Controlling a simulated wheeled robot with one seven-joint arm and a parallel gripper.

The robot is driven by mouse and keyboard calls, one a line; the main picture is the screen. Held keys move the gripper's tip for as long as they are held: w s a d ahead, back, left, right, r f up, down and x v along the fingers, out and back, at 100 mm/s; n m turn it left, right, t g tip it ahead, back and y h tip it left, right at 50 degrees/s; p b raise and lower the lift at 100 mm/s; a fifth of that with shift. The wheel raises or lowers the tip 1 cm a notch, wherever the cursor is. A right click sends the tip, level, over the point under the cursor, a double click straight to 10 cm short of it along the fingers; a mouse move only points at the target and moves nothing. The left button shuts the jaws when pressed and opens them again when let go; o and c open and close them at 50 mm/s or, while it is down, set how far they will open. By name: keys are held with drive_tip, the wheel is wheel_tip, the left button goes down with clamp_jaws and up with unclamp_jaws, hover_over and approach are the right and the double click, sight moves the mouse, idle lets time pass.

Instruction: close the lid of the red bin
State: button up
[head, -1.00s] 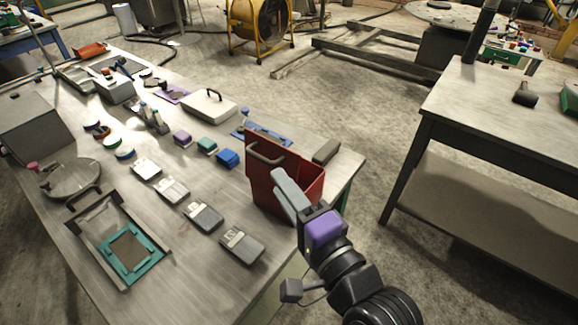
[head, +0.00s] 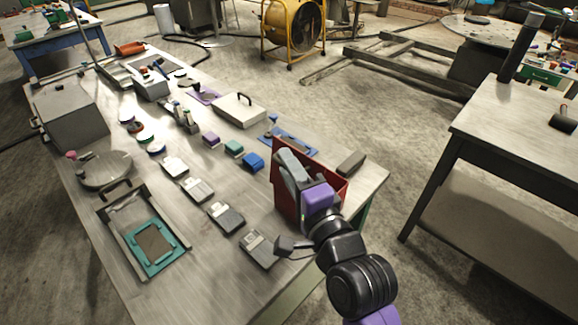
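The red bin (head: 337,196) stands near the right end of the long metal table. Its red lid (head: 281,155) is raised upright on the bin's left side, and my gripper hides most of the lid and its handle. My gripper (head: 287,163) is over the bin, in front of the lid in this view. Its grey fingers overlap the lid, and I cannot tell whether they touch it. The fingers are seen nearly edge-on, so the gap between them is unclear.
Blue (head: 253,161), teal (head: 234,148) and purple (head: 211,139) blocks sit left of the bin. A grey block (head: 351,163) lies behind it. Several grey devices (head: 226,217) line the table's front part. A second table (head: 520,135) stands at the right, across open floor.

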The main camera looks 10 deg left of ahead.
clamp_jaws()
idle(1.3)
